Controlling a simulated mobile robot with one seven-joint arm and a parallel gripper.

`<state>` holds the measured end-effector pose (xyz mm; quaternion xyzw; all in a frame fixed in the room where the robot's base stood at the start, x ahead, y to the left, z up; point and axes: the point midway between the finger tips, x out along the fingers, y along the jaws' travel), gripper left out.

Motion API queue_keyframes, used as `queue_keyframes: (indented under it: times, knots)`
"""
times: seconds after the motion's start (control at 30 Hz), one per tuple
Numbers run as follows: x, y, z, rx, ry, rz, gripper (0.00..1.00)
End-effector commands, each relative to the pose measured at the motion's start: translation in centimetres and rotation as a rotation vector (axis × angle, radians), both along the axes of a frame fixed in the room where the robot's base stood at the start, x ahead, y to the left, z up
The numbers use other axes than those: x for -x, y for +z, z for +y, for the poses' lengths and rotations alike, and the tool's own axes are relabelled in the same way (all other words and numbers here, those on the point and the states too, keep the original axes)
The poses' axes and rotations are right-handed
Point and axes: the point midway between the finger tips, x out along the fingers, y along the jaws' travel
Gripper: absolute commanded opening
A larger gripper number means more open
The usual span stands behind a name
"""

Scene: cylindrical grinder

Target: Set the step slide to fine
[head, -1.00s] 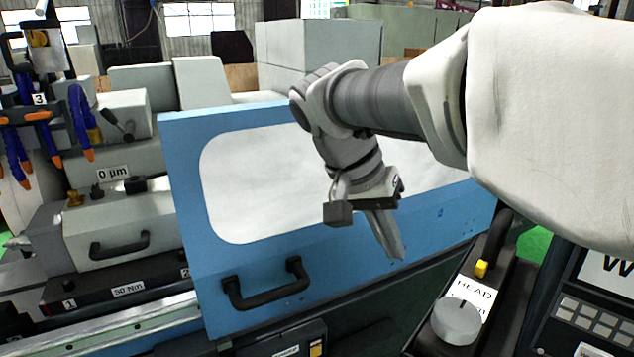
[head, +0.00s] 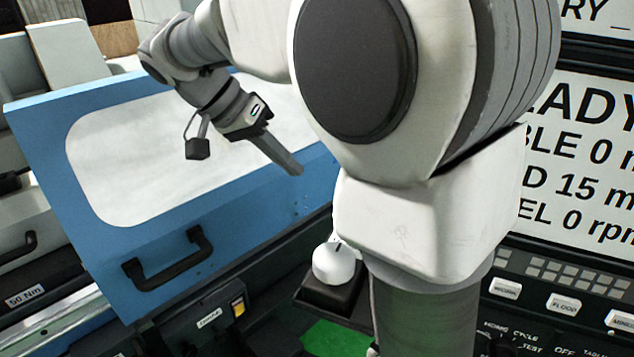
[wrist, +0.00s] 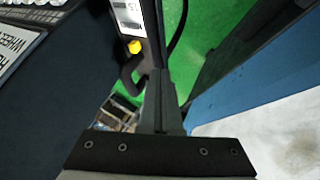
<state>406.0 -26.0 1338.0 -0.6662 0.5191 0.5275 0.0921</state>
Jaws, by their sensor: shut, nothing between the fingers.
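My gripper (head: 296,169) is shut and empty, in front of the blue door in the head view. In the wrist view its closed fingers (wrist: 159,78) point toward a dark narrow box (wrist: 152,25) with white labels and a small yellow piece (wrist: 134,46). That piece may be the step slide, but its setting cannot be read. In the head view my arm hides most of this area. A white round knob (head: 335,262) on a black base shows just left of my arm. The gripper appears apart from both.
The blue door (head: 60,115) with a black handle (head: 165,262) stands left. A control panel with a screen (head: 590,150) and several buttons (head: 562,303) is at right, partly behind my arm. A yellow switch (head: 238,306) sits on the machine front. Green floor (head: 335,338) shows below.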

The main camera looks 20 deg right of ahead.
Motion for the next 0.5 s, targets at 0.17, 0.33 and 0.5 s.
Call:
queue_keyframes:
  times: [0.17, 0.33, 0.5]
  knots:
    - [0.5, -2.8, -2.3, 0.001, -0.004, 0.005, 0.00]
    - [0.9, -5.8, -4.5, 0.000, -0.004, 0.006, 0.00]
    - [2.2, -6.5, -6.3, 0.000, -0.002, 0.000, 0.00]
